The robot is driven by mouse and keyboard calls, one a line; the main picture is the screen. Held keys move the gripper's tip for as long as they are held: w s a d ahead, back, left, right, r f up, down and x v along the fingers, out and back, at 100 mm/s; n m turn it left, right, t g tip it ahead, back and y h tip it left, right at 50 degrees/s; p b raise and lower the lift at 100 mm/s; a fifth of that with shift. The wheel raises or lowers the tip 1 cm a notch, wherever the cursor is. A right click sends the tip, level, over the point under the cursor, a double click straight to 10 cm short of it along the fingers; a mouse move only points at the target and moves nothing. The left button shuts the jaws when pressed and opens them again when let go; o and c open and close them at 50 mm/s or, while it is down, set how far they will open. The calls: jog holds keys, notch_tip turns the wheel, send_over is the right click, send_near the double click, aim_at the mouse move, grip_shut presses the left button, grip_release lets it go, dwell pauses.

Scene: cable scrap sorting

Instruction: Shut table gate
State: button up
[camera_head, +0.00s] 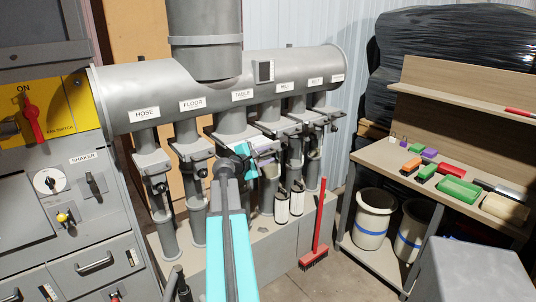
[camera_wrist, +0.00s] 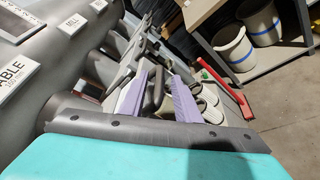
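The TABLE label (camera_head: 243,94) is on the big grey duct, above the table branch pipe (camera_head: 232,120). My turquoise and grey arm covers much of the table gate below it, so its slide position is hidden. My gripper (camera_head: 264,161) is just right of that pipe at gate height. In the wrist view my gripper (camera_wrist: 160,78) shows two lavender fingers standing apart. A dark grey handle-like part (camera_wrist: 152,90) lies between or behind them, nearer the left finger. I cannot tell whether they touch it. The TABLE label also shows in the wrist view (camera_wrist: 12,75).
Branches labelled HOSE (camera_head: 146,113) and FLOOR (camera_head: 193,104) stand left; MILL (camera_head: 285,87) and others stand right.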

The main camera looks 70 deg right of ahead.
aim_at(253, 142)
jog(key=shift+s+d+f, duration=0.15)
jog(key=shift+d, duration=0.4)
grip_shut()
jog(key=shift+w+d+b, duration=0.25)
jog(key=shift+w+d, duration=0.85)
jog(key=shift+w, duration=0.6)
jog(key=shift+w+d+b, duration=0.3)
jog(key=shift+w+d, duration=0.8)
jog(key=shift+w, duration=0.55)
jog(key=shift+w+d+b, duration=0.25)
jog(key=shift+w+d, duration=0.85)
jog(key=shift+w, duration=0.75)
